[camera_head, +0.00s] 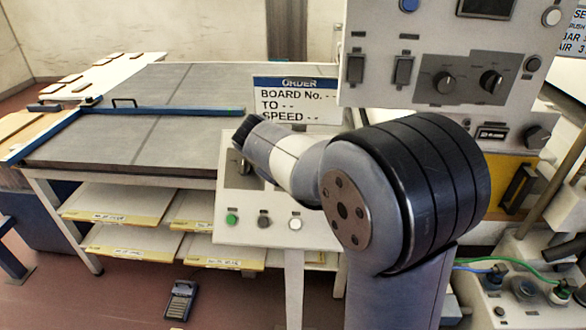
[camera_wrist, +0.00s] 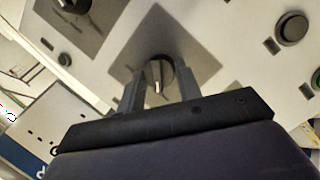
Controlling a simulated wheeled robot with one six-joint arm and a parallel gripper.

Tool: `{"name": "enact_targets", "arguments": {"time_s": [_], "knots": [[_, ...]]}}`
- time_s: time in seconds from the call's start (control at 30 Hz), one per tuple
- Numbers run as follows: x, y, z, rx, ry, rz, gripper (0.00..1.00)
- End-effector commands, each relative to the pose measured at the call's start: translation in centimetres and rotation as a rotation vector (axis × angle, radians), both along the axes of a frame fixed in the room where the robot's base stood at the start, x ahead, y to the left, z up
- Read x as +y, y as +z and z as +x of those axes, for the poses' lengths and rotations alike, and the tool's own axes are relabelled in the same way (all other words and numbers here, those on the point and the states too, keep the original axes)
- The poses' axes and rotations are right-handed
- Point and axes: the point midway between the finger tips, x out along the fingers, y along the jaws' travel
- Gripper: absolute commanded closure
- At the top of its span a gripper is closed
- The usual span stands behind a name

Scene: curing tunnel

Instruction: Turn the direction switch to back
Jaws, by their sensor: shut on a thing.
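In the wrist view, a round black rotary switch (camera_wrist: 158,64) with a white pointer line sits on a dark grey diamond-shaped plate (camera_wrist: 203,62). The pointer line points down in that picture. My gripper (camera_wrist: 160,80) has one finger on each side of this switch and is shut on it. I cannot read a label on it, so its setting is unclear. In the head view, my arm reaches to the left over the low sloped control panel (camera_head: 262,235) and hides most of its upper part, with my fingers not clearly visible.
A second black knob (camera_wrist: 75,4) is close by on the panel, with a dark round button (camera_wrist: 291,28). The low panel carries a green button (camera_head: 232,219) and a white button (camera_head: 295,223). An order sign (camera_head: 297,98) stands behind, and an upper control box (camera_head: 420,115) is at right.

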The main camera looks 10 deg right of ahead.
Motion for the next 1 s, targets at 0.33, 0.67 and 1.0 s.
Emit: {"name": "enact_targets", "arguments": {"time_s": [0.33, 0.67, 1.0], "knots": [[0.02, 0.05, 0.03, 0.001, 0.009, -0.008, 0.9], [0.01, 0.03, 0.02, 0.001, 0.008, -0.007, 0.5], [0.13, 0.2, -0.09, 0.001, 0.008, -0.006, 0.45]]}}
